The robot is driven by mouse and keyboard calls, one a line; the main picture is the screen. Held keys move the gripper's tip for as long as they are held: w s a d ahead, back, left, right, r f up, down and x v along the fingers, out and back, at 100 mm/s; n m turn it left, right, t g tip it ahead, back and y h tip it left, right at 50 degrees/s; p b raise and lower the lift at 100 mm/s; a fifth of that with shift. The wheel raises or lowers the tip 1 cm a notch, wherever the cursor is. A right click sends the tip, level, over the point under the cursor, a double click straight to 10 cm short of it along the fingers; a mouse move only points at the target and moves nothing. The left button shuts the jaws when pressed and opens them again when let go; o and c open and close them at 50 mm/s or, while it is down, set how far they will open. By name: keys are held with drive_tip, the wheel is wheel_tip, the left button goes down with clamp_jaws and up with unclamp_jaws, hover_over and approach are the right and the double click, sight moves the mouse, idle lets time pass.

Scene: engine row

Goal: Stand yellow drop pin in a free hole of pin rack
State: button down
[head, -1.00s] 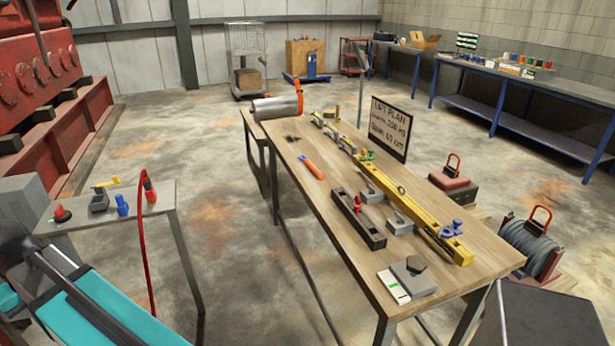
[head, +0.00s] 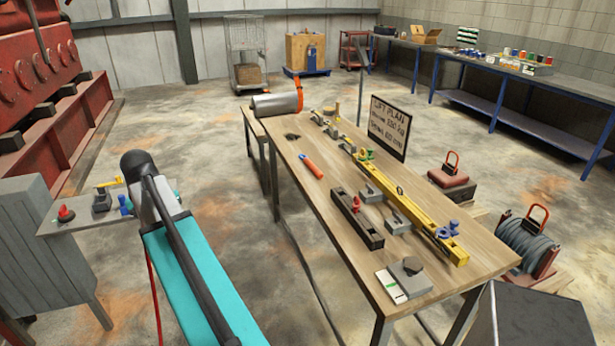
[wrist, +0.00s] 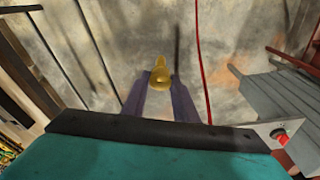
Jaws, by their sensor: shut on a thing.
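The yellow drop pin (wrist: 159,70) shows in the wrist view between the fingertips of my gripper (wrist: 160,88), which is shut on it. Its rounded end faces the camera, and the floor lies behind it. In the head view the gripper and held pin are hidden; only my arm shows. The pin rack appears to be the long dark block (head: 372,238) on the wooden workbench, with a red pin (head: 356,204) standing in it. Other openings show along its top, but they are too small to tell clearly. The gripper is well away from the rack.
The wooden workbench (head: 320,222) also bears a yellow beam (head: 408,212), an orange-handled tool (head: 312,166) and a grey block (head: 410,276). A sign (head: 390,127) stands at its far edge. A small grey table (head: 70,216) and a red cable (wrist: 201,60) are near my arm.

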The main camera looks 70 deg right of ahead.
drive_tip(key=s+d+r+m+g+p, duration=0.15)
drive_tip(key=s+d+m, duration=0.45)
drive_tip(key=s+d, duration=0.6)
drive_tip(key=s+d+r+m+p, duration=0.2)
drive_tip(key=s+d+m, duration=0.4)
drive_tip(key=s+d, duration=0.6)
drive_tip(key=s+d+r+m+p, duration=0.1)
drive_tip(key=s+d+m, duration=0.2)
drive_tip(key=s, duration=0.6)
drive_tip(key=s+d+r+m+y+p, duration=0.1)
drive_tip(key=s+d+m, duration=0.3)
drive_tip(key=s, duration=0.5)
drive_tip(key=s+d+r+m+g+p, duration=0.1)
drive_tip(key=s+d+m, duration=0.3)
drive_tip(key=s+d, duration=0.3)
drive_tip(key=shift+s+d+y, duration=0.15)
drive_tip(key=shift+s+y, duration=0.15)
drive_tip(key=shift+s, duration=0.75)
drive_tip(key=shift+r, duration=0.15)
drive_tip(key=shift+w, duration=0.1)
drive_tip(key=shift+f+b, duration=1.1)
drive_tip(key=shift+f, duration=1.85)
drive_tip(key=shift+f+b, duration=0.5)
drive_tip(key=shift+f, duration=1.05)
